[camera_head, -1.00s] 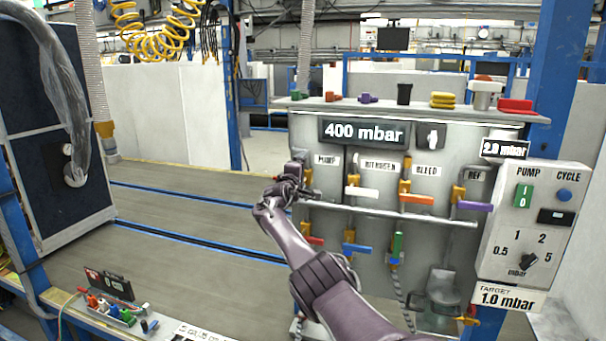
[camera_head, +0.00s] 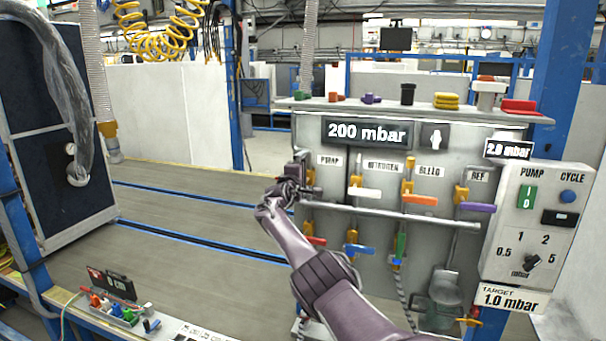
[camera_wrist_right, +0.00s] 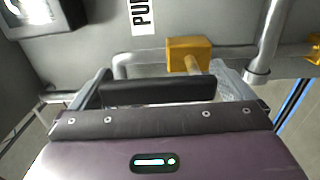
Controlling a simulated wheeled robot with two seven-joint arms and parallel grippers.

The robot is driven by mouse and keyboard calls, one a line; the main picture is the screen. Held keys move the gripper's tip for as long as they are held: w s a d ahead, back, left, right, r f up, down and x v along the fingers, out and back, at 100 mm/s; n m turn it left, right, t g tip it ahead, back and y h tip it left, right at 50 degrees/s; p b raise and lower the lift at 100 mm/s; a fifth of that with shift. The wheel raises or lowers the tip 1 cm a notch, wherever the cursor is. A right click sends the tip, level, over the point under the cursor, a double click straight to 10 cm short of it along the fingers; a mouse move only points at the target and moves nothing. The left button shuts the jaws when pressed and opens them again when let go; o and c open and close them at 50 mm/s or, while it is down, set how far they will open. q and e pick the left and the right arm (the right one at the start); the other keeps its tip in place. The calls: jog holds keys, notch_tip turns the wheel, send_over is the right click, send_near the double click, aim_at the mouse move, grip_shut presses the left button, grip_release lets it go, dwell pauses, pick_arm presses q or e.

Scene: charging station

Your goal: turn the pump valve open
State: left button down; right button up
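The pump valve, below the PUMP label (camera_head: 329,161) on the grey panel, is mostly hidden behind my right gripper (camera_head: 293,187) in the head view. In the right wrist view, its yellow body (camera_wrist_right: 188,50) shows just ahead. A black bar that looks like its handle (camera_wrist_right: 158,90) lies crosswise between my right gripper's fingers (camera_wrist_right: 165,92). The fingers look spread apart, one near each end of the bar; I cannot tell whether they touch it. The pressure display (camera_head: 367,133) reads 200 mbar. My left gripper is not in view.
White (camera_head: 378,192), orange (camera_head: 420,200) and purple (camera_head: 477,207) valve handles sit to the right. A horizontal pipe (camera_head: 400,213) runs below them. A control box (camera_head: 535,225) is at the far right. A bench (camera_head: 190,210) with free room lies left.

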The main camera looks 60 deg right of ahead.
jog(key=shift+a, duration=0.1)
jog(key=shift+v, duration=0.8)
jog(key=v, duration=0.6)
jog(key=shift+b, duration=0.45)
